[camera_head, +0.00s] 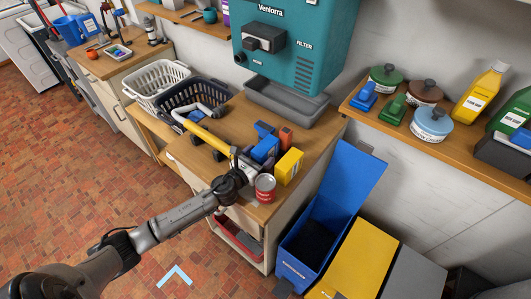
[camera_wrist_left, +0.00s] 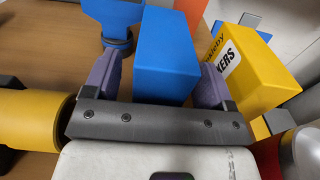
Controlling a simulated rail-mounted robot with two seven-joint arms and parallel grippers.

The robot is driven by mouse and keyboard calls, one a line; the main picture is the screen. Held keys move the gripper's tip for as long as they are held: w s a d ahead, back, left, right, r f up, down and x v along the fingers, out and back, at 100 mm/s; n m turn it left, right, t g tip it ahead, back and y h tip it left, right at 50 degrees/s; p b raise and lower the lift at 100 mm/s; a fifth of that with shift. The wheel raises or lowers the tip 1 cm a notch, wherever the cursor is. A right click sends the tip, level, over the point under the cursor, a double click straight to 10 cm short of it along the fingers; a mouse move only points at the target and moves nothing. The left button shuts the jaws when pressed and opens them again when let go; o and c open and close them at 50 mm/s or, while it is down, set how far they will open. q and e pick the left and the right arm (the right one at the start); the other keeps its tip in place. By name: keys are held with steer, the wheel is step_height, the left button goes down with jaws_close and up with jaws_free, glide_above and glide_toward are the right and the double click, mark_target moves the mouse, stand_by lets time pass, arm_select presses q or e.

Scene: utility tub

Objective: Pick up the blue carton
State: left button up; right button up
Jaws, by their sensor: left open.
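The blue carton (camera_head: 266,149) stands on the wooden worktop, among other items. In the left wrist view the blue carton (camera_wrist_left: 166,55) rises between the two purple-grey fingers. My left gripper (camera_head: 251,160) is at the near side of the carton. The left wrist view shows its fingers (camera_wrist_left: 157,78) apart, one on each side of the carton, with a visible gap on the right; contact on the left is hard to tell. The carton's lower part is hidden behind the gripper's palm. My right gripper is not in view.
A yellow crackers box (camera_head: 289,166) stands close right of the carton, a red can (camera_head: 265,188) in front. An orange box (camera_head: 286,137) and a blue object (camera_head: 263,128) stand behind. A yellow-barrelled item (camera_head: 205,136) lies left. A grey tray (camera_head: 286,103) lies farther back.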

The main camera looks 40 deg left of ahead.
arm_select(q)
steer(key=shift+w, duration=0.9)
steer(key=shift+c, duration=0.3)
steer(key=c, duration=0.9)
